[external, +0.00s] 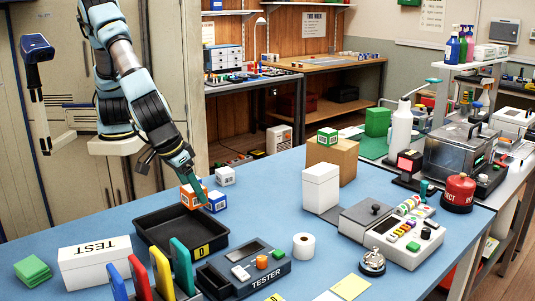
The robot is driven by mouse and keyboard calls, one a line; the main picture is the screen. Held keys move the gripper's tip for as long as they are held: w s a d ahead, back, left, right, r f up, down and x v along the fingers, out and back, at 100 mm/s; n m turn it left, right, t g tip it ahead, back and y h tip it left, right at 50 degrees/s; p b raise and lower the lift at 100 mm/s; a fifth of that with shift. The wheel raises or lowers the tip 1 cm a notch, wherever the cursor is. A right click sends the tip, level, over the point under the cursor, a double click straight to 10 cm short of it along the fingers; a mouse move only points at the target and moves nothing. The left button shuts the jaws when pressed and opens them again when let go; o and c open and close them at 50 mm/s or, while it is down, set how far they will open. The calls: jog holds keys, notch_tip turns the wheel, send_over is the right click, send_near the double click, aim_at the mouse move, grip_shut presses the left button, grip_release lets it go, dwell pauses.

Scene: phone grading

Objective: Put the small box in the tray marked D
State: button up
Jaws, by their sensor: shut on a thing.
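The tray marked D (151,243) is a black open tray on the blue table, with a yellow D label (202,250) on its front right side. My gripper (196,193) points down at the tray's back corner and is shut on a small orange and white box (186,197). One finger covers part of this box. Whether the box is clear of the table is hard to tell. A small blue and white box (217,201) is just right of it, and a small white box (225,176) is behind. The visible floor of the tray is empty.
Coloured upright dividers (160,272) and a tester (245,268) stand in front of the tray. A white TEST box (94,264) is at left. A white carton (320,188) and a cardboard box (333,157) bearing a green box (327,136) stand right.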

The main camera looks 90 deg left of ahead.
send_over(187, 237)
jog(key=s, duration=0.1)
jog(key=f, duration=0.2)
jog(key=f+p, duration=0.1)
jog(key=d+f, duration=0.1)
jog(key=f, duration=0.1)
jog(key=shift+s+f, duration=0.2)
jog(key=shift+f, duration=0.15)
jog(key=shift+f+p, duration=0.55)
jog(key=shift+f, duration=1.55)
jog(key=shift+f, duration=0.2)
jog(key=o, duration=1.4)
jog(key=shift+r, duration=0.2)
